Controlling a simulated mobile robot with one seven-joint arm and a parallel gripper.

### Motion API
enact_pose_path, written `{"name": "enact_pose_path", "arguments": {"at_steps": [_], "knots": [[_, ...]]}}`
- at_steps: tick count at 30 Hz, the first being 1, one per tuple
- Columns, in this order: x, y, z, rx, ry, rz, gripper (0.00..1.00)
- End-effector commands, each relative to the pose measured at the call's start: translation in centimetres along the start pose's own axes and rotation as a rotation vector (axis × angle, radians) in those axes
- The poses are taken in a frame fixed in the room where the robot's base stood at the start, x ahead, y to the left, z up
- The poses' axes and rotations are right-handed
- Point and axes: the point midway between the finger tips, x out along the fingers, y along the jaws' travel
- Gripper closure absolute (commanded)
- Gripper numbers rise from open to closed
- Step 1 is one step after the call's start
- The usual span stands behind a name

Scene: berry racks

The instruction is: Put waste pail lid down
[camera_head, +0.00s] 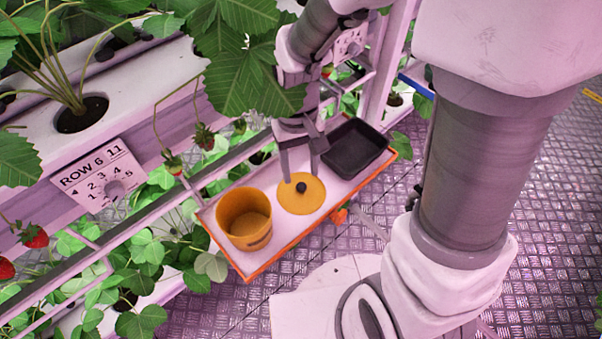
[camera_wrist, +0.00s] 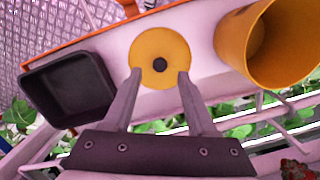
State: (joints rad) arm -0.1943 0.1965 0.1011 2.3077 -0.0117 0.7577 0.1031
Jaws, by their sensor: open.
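The waste pail lid (camera_head: 304,201) is a flat orange-yellow disc with a dark knob (camera_head: 301,187). It lies on the pink-white tray between the pail and a black bin. It also shows in the wrist view (camera_wrist: 150,46). The waste pail (camera_head: 244,218) is orange-yellow, upright and uncovered to the left of the lid; it shows in the wrist view (camera_wrist: 251,70) at the right. My gripper (camera_head: 302,178) is open and empty over the lid, its fingers apart near the knob. In the wrist view my gripper (camera_wrist: 160,72) has its fingertips over the lid's near edge.
The tray (camera_head: 282,236) has an orange rim. A black bin (camera_head: 357,146) stands on its right end. A rack rail, a strawberry planter and a ROW 6 sign (camera_head: 99,175) lie to the left, with leaves hanging close to my arm. Metal floor is open at the right.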

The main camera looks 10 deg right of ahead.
Motion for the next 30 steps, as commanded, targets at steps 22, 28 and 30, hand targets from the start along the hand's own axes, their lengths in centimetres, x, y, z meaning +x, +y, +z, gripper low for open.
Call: {"name": "enact_pose_path", "arguments": {"at_steps": [22,28,30], "knots": [[-12.1,2.1,1.7,0.045,0.136,0.004,0.43],[-16.1,4.5,4.8,0.104,0.31,0.013,0.43],[-17.2,5.3,5.9,0.125,0.37,0.016,0.43]]}}
